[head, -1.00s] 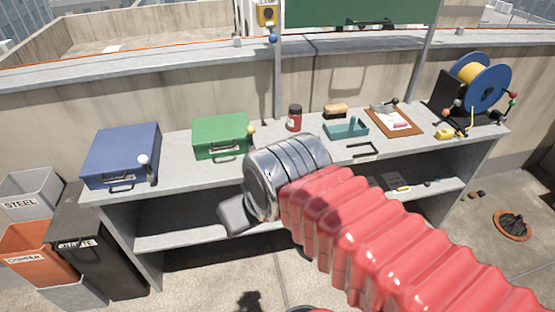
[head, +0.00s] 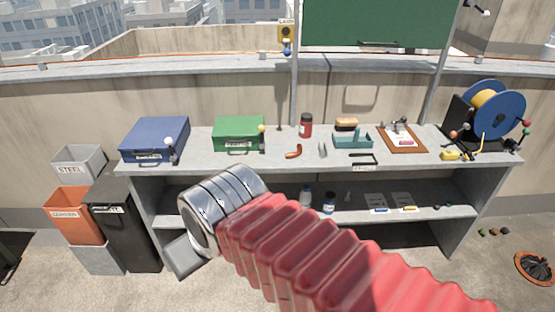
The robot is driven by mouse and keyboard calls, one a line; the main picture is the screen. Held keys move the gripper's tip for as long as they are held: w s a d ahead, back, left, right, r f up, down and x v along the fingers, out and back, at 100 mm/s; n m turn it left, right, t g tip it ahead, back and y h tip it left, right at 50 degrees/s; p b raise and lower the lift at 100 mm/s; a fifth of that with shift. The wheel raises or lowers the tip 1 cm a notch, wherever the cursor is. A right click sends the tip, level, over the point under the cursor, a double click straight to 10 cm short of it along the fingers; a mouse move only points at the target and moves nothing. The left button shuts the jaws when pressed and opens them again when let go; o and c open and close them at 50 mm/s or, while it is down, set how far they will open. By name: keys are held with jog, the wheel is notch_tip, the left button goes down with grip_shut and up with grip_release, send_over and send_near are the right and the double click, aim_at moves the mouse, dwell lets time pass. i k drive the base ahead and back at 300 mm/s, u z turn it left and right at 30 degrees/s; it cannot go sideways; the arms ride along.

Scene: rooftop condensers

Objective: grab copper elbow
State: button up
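A small orange-brown copper elbow (head: 294,152) lies on the grey bench top (head: 190,174), near its front edge, between the green case and a small pair of pliers. My red, ribbed arm comes in from the lower right and ends in a silver wrist. My gripper (head: 184,258) is a grey shape below that wrist, in front of the bench and to the lower left of the elbow, clearly apart from it. Its fingers are mostly hidden, so I cannot tell whether they are apart.
On the bench stand a blue case (head: 155,139), a green case (head: 239,132), a red jar (head: 306,125), a teal tray (head: 353,138), a clipboard (head: 402,138) and a cable reel (head: 497,108). Bins (head: 75,213) stand at the left. Bottles (head: 329,203) sit on the lower shelf.

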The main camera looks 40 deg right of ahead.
aim_at(299, 149)
jog(key=u, duration=0.3)
jog(key=k, duration=0.45)
jog(key=u, duration=0.2)
jog(key=i, duration=0.9)
jog(key=z, duration=0.45)
jog(key=i, duration=0.65)
jog(key=z, duration=1.05)
jog(key=i, duration=0.7)
jog(key=z, duration=0.45)
